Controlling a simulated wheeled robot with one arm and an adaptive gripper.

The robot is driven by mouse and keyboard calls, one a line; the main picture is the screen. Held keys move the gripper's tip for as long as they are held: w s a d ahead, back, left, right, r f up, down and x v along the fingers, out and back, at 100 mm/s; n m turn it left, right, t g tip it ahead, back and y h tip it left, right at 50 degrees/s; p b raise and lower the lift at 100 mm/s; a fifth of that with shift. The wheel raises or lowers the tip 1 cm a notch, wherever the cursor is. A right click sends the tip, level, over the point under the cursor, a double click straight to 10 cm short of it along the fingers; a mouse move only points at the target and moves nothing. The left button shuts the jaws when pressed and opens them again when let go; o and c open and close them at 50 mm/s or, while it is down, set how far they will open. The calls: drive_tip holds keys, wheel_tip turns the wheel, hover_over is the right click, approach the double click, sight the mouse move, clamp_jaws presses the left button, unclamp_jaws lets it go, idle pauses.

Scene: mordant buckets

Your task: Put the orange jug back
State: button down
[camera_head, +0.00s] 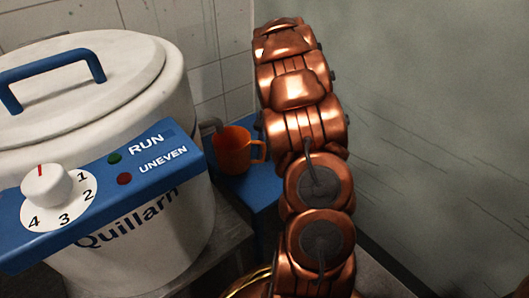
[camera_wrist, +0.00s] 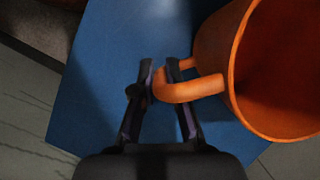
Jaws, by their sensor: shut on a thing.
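The orange jug (camera_head: 232,154) stands upright beside the white vat in the head view, at or just above a blue surface (camera_head: 255,195); I cannot tell whether it touches. In the wrist view the jug (camera_wrist: 212,50) fills the right side, its open mouth showing and looking empty. My gripper (camera_wrist: 160,68) is shut on the jug's handle (camera_wrist: 190,90), with the two dark fingers around its near end. In the head view my gripper is mostly hidden behind my copper arm. The blue surface (camera_wrist: 95,100) lies below the fingers in the wrist view.
The large white vat (camera_head: 170,235), lidded with a blue handle, stands close left of the jug. Its blue panel (camera_head: 150,180) has a dial and two small lights. A grey spout-like part (camera_head: 211,126) is by the jug's rim. Walls stand behind and right.

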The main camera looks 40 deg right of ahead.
drive_tip(key=shift+f, duration=0.1)
drive_tip(key=c, duration=1.2)
unclamp_jaws()
drive_tip(key=p+v, duration=0.4)
drive_tip(key=v, duration=0.8)
drive_tip(key=shift+a, duration=0.1)
